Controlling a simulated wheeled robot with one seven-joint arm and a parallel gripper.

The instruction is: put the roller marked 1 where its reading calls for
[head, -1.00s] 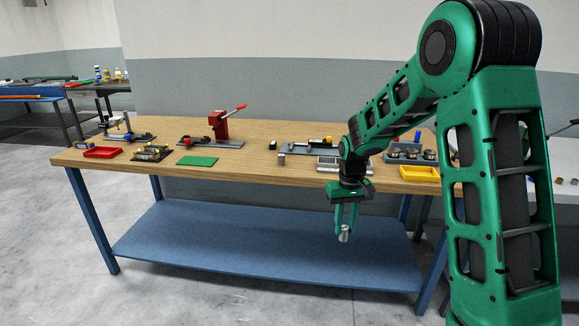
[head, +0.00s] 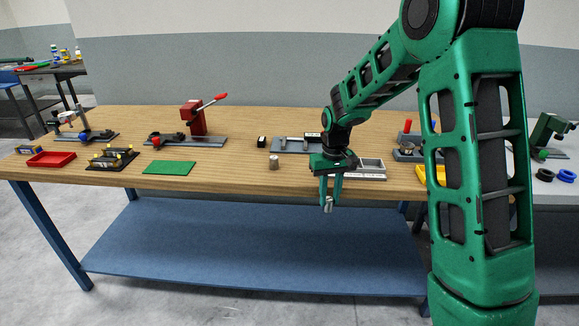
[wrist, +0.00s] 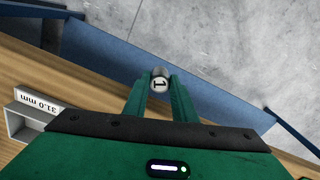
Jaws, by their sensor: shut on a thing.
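My gripper (head: 328,203) is shut on a small metal roller (wrist: 159,84). In the wrist view the roller's pale end face shows the mark 1. In the head view the roller (head: 328,206) hangs at the fingertips, in front of the bench's front edge and below the top. A second small metal cylinder (head: 274,162) stands on the bench top, left of my gripper. A grey tray (head: 372,164) with compartments lies just behind my gripper. A label reading 31.0 mm (wrist: 40,102) shows beside a tray in the wrist view. No reading for the held roller is legible.
The wooden bench (head: 230,183) carries a grey gauge fixture (head: 290,145), a green mat (head: 169,168), a red tray (head: 51,160), a red lever press (head: 194,118) and a black rack (head: 112,158). A yellow tray (head: 421,174) is partly behind my arm. Floor is open in front.

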